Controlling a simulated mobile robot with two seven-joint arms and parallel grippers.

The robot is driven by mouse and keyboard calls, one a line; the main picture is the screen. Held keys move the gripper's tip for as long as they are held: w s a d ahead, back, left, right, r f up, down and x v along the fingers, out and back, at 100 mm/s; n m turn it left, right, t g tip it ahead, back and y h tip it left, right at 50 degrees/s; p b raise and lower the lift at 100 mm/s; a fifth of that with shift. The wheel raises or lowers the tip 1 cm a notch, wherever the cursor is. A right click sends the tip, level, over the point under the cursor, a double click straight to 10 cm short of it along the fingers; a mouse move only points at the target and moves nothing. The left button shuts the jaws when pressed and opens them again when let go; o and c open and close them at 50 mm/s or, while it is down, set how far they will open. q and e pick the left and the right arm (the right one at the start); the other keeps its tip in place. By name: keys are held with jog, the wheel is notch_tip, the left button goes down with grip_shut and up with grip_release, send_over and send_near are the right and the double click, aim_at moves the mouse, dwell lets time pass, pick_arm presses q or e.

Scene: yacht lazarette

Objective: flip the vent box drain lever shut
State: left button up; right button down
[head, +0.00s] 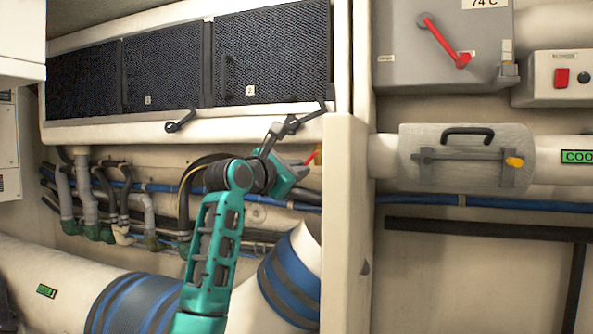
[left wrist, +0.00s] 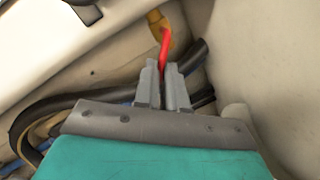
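The drain lever (head: 312,157) is a small red handle on a yellow-orange fitting, low at the right end of the vent box (head: 188,116), a cream housing with dark mesh panels. My left gripper (head: 302,166) is at the lever's free end. In the left wrist view the red lever (left wrist: 164,49) runs down from the yellow fitting (left wrist: 157,19) to between the fingertips of my left gripper (left wrist: 162,66). The fingers are close together, with the lever's end in the narrow gap. The lever's tip is partly hidden by the fingers. My right gripper is not in view.
Black latches (head: 180,121) sit on the vent box's lower edge, one above my wrist. Hoses and pipes (head: 92,195) run behind my left arm. A cream post (head: 345,225) stands close to the right. A grey box with a red handle (head: 445,40) is at upper right.

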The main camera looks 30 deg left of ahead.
pick_arm(q)
grip_shut()
jog(key=shift+s+a+r+m+g+y, duration=0.15)
jog(key=shift+r+m+g+y, duration=0.35)
jog(key=shift+m, duration=1.05)
jog(key=shift+w+a+r+m+g+y, duration=0.1)
jog(key=shift+a+r+m+g, duration=0.2)
jog(key=shift+r+m, duration=0.8)
jog(key=shift+s+a+r+m+g+y, duration=0.1)
jog(key=shift+a+r+m+g+y, duration=0.15)
jog(key=shift+m, duration=1.7)
jog(key=shift+o, duration=2.1)
grip_release()
jog(key=shift+o, duration=0.4)
